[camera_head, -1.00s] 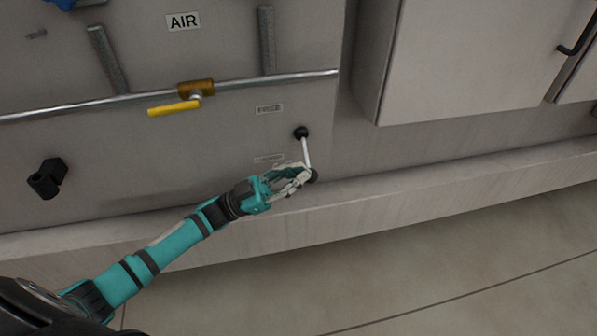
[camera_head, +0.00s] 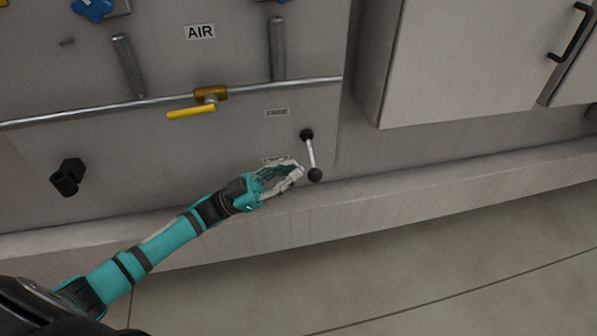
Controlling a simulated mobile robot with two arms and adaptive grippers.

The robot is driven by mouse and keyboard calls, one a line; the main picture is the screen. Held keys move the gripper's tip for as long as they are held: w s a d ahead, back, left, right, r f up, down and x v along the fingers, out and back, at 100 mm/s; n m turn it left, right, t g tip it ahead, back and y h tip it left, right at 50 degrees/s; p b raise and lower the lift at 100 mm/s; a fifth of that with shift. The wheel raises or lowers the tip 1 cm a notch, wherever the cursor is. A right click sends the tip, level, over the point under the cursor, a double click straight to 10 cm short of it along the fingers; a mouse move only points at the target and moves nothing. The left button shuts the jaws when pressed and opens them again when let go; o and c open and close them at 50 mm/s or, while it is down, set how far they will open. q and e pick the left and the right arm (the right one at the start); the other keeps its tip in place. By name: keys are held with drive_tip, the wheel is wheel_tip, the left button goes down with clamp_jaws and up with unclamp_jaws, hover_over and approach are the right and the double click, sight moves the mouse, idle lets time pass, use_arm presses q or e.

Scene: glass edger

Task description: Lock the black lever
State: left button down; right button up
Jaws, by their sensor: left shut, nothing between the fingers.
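The black lever (camera_head: 311,154) is on the lower right of the grey machine panel. It has a black hub at the top, a pale metal rod and a black ball knob at the bottom. The rod points down, tilted slightly to the right. My left gripper (camera_head: 298,177) is just left of the knob, with its fingers closed together and nothing held. A small gap seems to show between the fingertips and the knob. My right gripper is not in view.
A metal pipe with a yellow-handled valve (camera_head: 192,111) crosses the panel above. A black knob (camera_head: 68,177) juts out at the left. A pale ledge (camera_head: 420,205) runs below the panel. A cabinet (camera_head: 460,60) stands at the right. The floor in front is clear.

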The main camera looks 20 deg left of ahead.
use_arm(q)
drive_tip(key=w+b+v, duration=0.1)
drive_tip(key=v, duration=0.6)
drive_tip(key=shift+a+f+b, duration=0.3)
drive_tip(key=shift+a+f, duration=0.05)
drive_tip(key=shift+a, duration=0.1)
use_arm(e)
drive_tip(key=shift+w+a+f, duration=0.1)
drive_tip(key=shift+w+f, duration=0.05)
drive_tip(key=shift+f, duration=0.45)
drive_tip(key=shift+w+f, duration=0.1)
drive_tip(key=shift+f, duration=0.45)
